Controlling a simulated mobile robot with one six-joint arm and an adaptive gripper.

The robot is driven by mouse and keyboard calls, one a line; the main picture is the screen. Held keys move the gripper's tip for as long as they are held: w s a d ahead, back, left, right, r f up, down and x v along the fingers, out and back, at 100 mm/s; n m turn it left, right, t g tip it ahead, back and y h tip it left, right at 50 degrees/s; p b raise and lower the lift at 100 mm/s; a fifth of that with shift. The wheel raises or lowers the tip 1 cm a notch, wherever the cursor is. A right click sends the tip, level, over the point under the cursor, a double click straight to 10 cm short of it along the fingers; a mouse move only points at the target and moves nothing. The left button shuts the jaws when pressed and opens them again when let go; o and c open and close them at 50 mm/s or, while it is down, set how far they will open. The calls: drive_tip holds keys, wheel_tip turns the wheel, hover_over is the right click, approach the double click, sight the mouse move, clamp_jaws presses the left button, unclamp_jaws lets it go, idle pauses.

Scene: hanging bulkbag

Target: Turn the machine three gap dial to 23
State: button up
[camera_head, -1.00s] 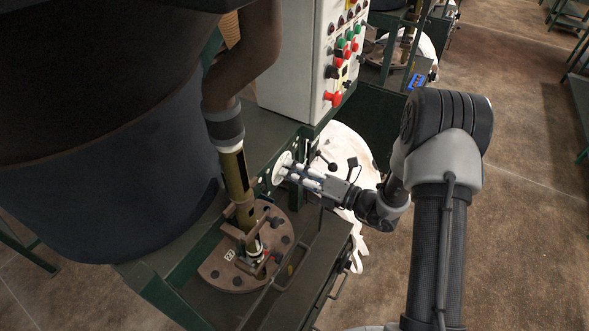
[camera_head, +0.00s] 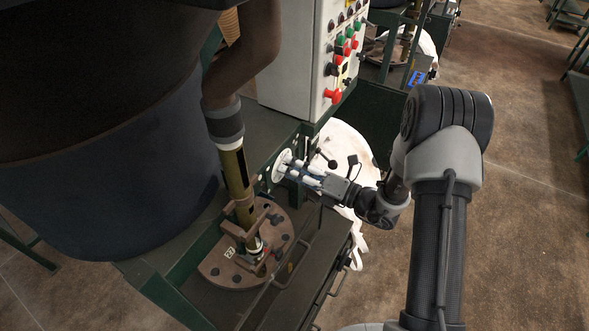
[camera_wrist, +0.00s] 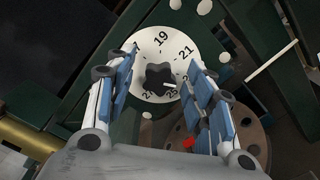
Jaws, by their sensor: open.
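The gap dial (camera_wrist: 161,44) is a white numbered disc with a dark lobed knob (camera_wrist: 159,78) at its centre. In the wrist view, 19 and 21 show on its upper part, and 25 seems to show near the bottom; other numbers are partly hidden by my fingers. A short white mark on the knob points right and slightly down. My gripper (camera_wrist: 160,98) is open, with its blue-padded fingers on either side of the knob and gaps between. In the head view the dial (camera_head: 281,163) shows edge-on in front of my gripper (camera_head: 297,172).
A white control box (camera_head: 290,60) with coloured buttons is above. A black-knobbed lever (camera_head: 332,164) is close to my gripper.

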drive_tip(key=v, duration=1.2)
drive_tip(key=s+a+r+n+g+h+b, duration=0.2)
drive_tip(key=s+a+r+n+g, duration=0.3)
drive_tip(key=s+n, duration=0.4)
drive_tip(key=s+a+r+n+g+h+b, duration=0.1)
drive_tip(key=s+a+r+n+g+h, duration=0.25)
drive_tip(key=s+n+g, duration=0.55)
drive_tip(key=s+d+r+n+t+h+b, duration=0.1)
drive_tip(key=s+d+n+t+h, duration=0.2)
drive_tip(key=n, duration=0.6)
drive_tip(key=s+d+r+n+t+h+b, duration=0.1)
drive_tip(key=s+d+n+t+h+b, duration=0.1)
drive_tip(key=d+n+t+h, duration=0.4)
drive_tip(key=n, duration=0.3)
drive_tip(key=shift+s+d+n, duration=0.3)
drive_tip(key=shift+s, duration=0.05)
